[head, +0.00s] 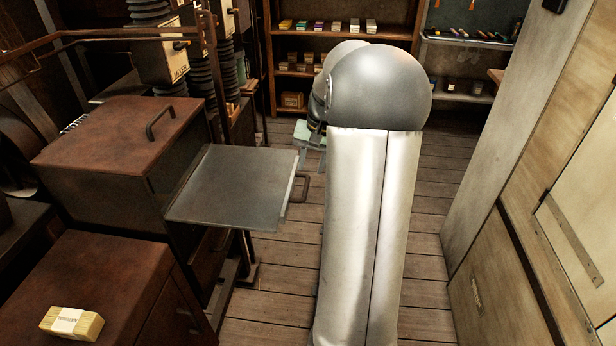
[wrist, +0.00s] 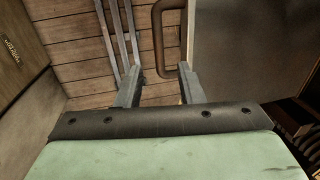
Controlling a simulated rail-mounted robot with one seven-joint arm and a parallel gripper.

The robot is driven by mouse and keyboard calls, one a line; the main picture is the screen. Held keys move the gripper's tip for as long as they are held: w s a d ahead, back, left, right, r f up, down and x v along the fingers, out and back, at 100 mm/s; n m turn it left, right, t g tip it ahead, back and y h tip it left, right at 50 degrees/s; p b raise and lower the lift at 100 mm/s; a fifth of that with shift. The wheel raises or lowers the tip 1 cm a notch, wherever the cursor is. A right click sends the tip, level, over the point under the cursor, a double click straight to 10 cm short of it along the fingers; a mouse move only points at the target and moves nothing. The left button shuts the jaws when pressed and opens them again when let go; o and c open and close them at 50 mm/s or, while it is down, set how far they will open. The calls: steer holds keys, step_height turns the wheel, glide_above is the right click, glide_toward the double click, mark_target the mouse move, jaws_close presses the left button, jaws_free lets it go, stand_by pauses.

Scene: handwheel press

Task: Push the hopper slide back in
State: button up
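The hopper slide is a flat grey metal plate (head: 232,190), sticking out from the side of a rust-brown box. Its dark bar handle (head: 300,188) is on its right edge. In the wrist view the slide (wrist: 240,45) fills the upper right, and the brown handle (wrist: 157,40) lies ahead of the fingers, apparently clear of them. My gripper (wrist: 160,85) has its two grey fingers spread with nothing between them. In the head view only part of its green body (head: 308,135) shows beyond the handle; my arm hides the rest.
The brown hopper box (head: 130,135) with a lid handle stands left of the slide. A lower brown cabinet (head: 95,280) carries a pale packet (head: 72,323). Shelves (head: 300,75) stand at the back. Plank floor is open right of the slide; a panelled wall (head: 530,200) bounds the right.

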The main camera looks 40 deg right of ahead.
mark_target(306, 184)
steer(key=shift+w+a+f, duration=0.1)
steer(key=shift+f, duration=0.75)
steer(key=shift+w+a+f, duration=0.15)
steer(key=shift+f, duration=0.75)
steer(key=shift+w+a+f, duration=0.1)
steer(key=shift+f, duration=0.75)
jaws_close()
